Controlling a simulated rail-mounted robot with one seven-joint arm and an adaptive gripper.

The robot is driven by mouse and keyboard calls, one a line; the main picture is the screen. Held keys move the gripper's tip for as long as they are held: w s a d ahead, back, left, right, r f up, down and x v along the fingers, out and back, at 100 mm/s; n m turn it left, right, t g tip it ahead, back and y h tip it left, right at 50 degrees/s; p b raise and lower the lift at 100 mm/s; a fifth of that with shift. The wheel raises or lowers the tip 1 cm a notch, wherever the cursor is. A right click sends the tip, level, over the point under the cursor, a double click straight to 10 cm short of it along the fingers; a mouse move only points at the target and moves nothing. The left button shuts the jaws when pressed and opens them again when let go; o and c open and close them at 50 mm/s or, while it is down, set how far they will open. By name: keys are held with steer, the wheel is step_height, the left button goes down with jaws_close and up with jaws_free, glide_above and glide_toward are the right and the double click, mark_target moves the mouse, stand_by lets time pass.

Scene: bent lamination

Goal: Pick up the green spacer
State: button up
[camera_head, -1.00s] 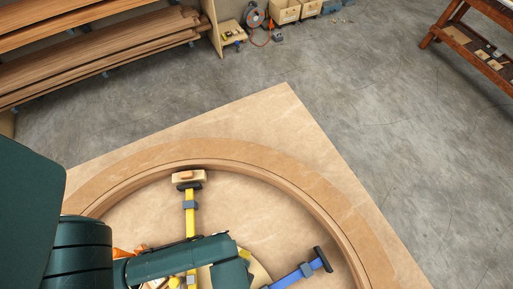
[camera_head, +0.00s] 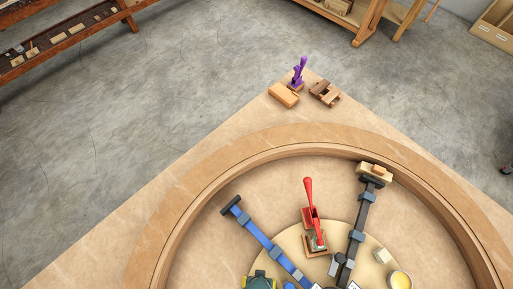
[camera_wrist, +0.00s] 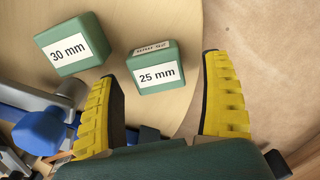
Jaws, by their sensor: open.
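In the wrist view, a green block labelled 25 mm (camera_wrist: 156,68) sits on the round light-wood board. A larger green block labelled 30 mm (camera_wrist: 72,45) sits to its left. My gripper (camera_wrist: 162,80) has two yellow fingers spread wide, with nothing held between them. The 25 mm block appears beyond and between the fingertips; I cannot tell the exact distance. In the head view the labelled blocks cannot be made out.
Blue (camera_head: 258,232) and dark (camera_head: 361,222) bar clamps radiate from the round board (camera_head: 290,240) to the curved wooden ring (camera_head: 290,150). A red-handled clamp (camera_head: 310,200) stands between them.

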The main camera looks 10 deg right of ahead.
steer(key=shift+f, duration=0.35)
steer(key=c, duration=1.2)
steer(key=shift+o, duration=0.2)
